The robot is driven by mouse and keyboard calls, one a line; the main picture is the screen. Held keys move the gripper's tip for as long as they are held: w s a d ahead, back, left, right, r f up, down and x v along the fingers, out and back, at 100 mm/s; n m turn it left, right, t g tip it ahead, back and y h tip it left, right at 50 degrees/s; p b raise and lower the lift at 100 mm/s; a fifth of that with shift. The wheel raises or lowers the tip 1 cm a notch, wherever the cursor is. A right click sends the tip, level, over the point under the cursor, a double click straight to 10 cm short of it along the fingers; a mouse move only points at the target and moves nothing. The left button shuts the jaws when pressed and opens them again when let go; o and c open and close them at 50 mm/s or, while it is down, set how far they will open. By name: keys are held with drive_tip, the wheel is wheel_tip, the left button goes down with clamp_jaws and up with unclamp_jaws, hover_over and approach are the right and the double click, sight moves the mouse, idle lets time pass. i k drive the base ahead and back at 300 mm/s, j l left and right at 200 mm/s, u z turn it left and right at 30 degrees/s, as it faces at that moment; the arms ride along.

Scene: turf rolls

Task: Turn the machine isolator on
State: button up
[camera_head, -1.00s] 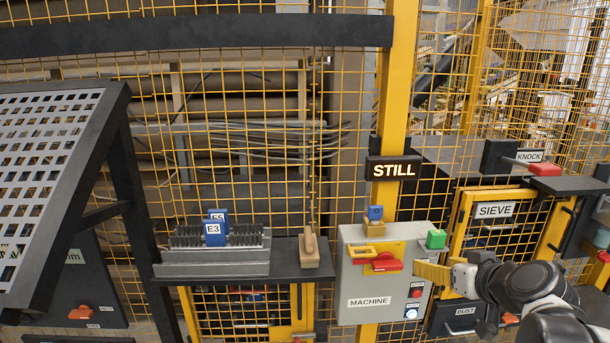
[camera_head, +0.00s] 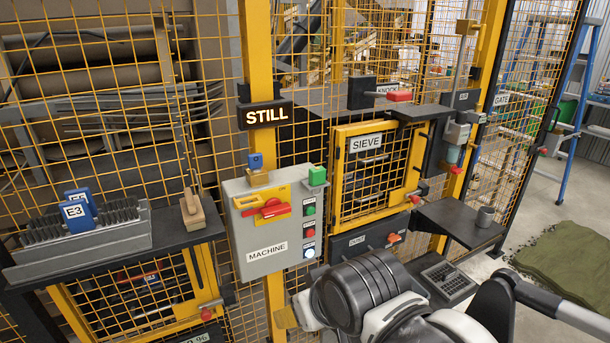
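The grey machine box (camera_head: 240,240) is labelled MACHINE and hangs on the yellow fence post, left of centre. Its isolator has a red handle (camera_head: 270,209) on a yellow plate (camera_head: 245,201). The handle lies close to level, slightly tilted. Red, green and white buttons run down the box's right side. A lit sign (camera_head: 266,116) above reads STILL.
A wooden-handled tool (camera_head: 193,210) stands on the shelf at left.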

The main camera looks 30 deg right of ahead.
sight(273, 207)
drive_tip(key=k+j+u, duration=0.15)
drive_tip(key=j, duration=0.2)
drive_tip(key=k+j+u, duration=0.15)
drive_tip(key=j, duration=0.25)
drive_tip(key=k+j+u, duration=0.15)
drive_tip(key=j, duration=0.25)
drive_tip(key=k, duration=0.1)
